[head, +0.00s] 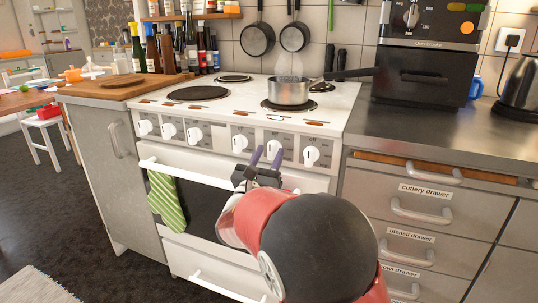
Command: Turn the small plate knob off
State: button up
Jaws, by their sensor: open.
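The white cooker (210,190) has a row of several white knobs along its front panel. I cannot read which one is marked for the small plate. My gripper (267,156) is open, its two purple fingers pointing at the panel just in front of the second knob from the right (273,147). I cannot tell whether the fingers touch it. The knob to its left (239,143) and the rightmost knob (311,155) are free. A steaming saucepan (288,93) stands on the front right plate (274,104), its handle to the right.
The larger front left plate (198,93) and the back left plate (234,78) are bare. A green striped towel (166,202) hangs on the oven handle. A steel counter (425,130) with drawers is at right; bottles (152,50) stand at left.

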jog(key=b+v, duration=0.1)
jog(key=v, duration=0.6)
jog(key=shift+s, duration=0.1)
